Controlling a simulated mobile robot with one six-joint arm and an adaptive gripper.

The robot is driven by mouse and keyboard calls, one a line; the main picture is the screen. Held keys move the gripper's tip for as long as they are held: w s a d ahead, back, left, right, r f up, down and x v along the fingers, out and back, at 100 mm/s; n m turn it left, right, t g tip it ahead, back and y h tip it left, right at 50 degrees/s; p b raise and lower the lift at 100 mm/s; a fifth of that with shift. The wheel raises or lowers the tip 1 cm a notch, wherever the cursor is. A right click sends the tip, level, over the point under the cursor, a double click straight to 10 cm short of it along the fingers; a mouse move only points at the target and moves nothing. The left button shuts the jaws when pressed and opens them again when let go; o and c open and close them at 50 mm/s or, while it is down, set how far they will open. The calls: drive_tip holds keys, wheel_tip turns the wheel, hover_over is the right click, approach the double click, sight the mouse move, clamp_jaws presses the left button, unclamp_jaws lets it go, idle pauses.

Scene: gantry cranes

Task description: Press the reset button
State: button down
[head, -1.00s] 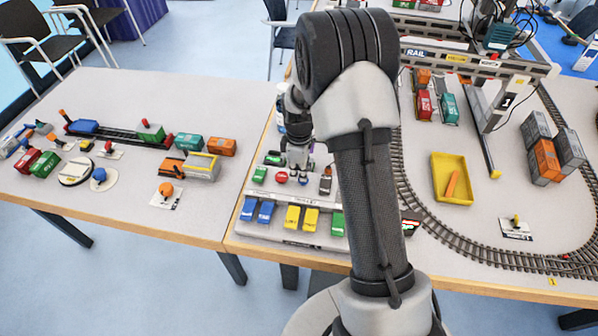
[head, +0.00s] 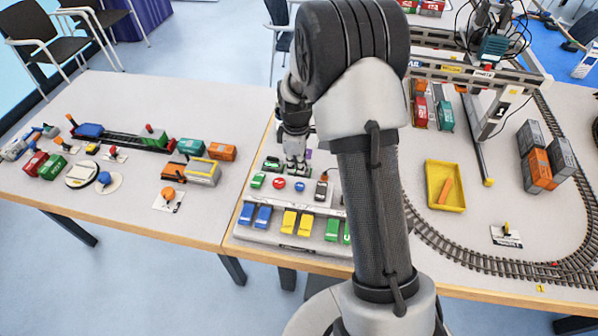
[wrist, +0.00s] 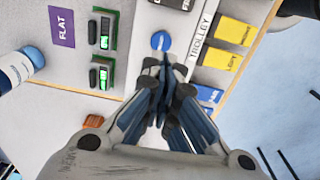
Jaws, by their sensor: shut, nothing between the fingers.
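A control panel (head: 268,215) stands on the table with a round red button (head: 279,184) and a round blue button (head: 299,186) side by side. I cannot read a reset label on either. My gripper (head: 297,172) is shut and empty, pointing down just behind the two buttons. In the wrist view the blue button (wrist: 161,41) shows just beyond the closed fingertips (wrist: 163,65), apart from them in the picture; the height gap is hard to tell. The red button is not visible there, likely behind the fingers.
Blue keys (head: 256,216), yellow keys (head: 297,222) and green keys (head: 333,230) line the panel's front. A yellow tray (head: 432,186) and rails lie to the right.

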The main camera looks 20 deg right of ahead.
wheel_tip(320, 180, up, 6)
drive_tip(key=shift+w+a+f+p, duration=0.1)
drive_tip(key=shift+a+p, duration=0.05)
drive_tip(key=shift+p, duration=0.45)
idle(0.4)
